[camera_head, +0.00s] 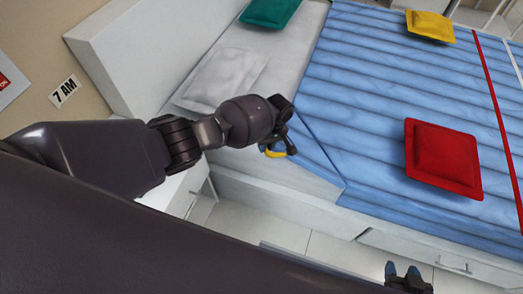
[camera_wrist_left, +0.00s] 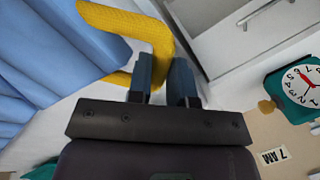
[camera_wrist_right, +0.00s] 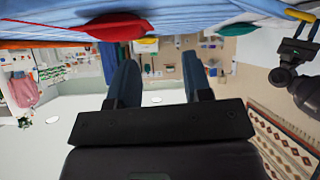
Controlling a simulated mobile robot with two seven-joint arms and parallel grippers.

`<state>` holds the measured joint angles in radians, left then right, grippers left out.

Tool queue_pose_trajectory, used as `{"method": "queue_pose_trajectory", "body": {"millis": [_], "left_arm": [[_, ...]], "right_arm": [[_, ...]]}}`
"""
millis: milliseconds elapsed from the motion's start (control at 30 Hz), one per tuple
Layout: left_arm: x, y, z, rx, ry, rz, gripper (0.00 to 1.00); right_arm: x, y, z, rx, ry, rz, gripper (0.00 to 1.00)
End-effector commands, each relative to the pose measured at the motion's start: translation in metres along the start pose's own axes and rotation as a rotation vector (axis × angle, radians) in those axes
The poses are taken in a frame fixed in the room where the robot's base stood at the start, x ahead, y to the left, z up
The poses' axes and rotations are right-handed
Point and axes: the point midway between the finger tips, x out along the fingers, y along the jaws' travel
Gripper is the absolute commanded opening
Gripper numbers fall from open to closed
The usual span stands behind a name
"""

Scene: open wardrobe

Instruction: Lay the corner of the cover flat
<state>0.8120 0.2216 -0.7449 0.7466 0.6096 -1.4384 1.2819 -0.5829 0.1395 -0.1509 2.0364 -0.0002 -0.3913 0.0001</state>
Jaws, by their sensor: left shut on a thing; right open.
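The blue quilted cover (camera_head: 365,80) lies over the right part of the bed. Its near-left corner (camera_head: 318,158) shows as a slanting blue flap beside my left gripper (camera_head: 285,145). My left gripper is shut on a yellow loop (camera_head: 272,153) by this corner. The loop (camera_wrist_left: 157,40) and blue cover (camera_wrist_left: 50,45) also show in the left wrist view. How the loop joins the cover is hidden. My right gripper (camera_head: 405,272) is open and empty in front of the bed, below the red cushion (camera_head: 442,160). Its spread fingers (camera_wrist_right: 160,85) show in the right wrist view.
A white pillow (camera_head: 222,78) and a green cushion (camera_head: 270,12) lie at the bed's head. A yellow cushion (camera_head: 430,26) lies farther back on the cover. A drawer (camera_head: 420,252) is under the bed. A teal clock (camera_wrist_left: 296,88) shows in the left wrist view.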

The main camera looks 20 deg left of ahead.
Motion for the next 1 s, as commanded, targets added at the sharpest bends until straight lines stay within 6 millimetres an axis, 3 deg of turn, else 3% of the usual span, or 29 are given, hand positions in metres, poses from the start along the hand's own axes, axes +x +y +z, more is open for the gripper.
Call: {"method": "queue_pose_trajectory", "body": {"millis": [133,533,1000], "left_arm": [[-0.019,0.005,0.002,0.001,-0.003,-0.071,0.0],[-0.06,0.021,0.002,0.002,-0.001,-0.059,0.0],[-0.073,0.03,0.002,0.004,0.001,-0.052,0.0]], "right_arm": [[-0.003,0.002,-0.004,-0.003,0.004,0.002,0.45],[-0.005,0.005,-0.008,-0.01,0.008,0.003,0.45],[-0.005,0.004,-0.008,-0.004,0.008,0.004,0.45]]}}
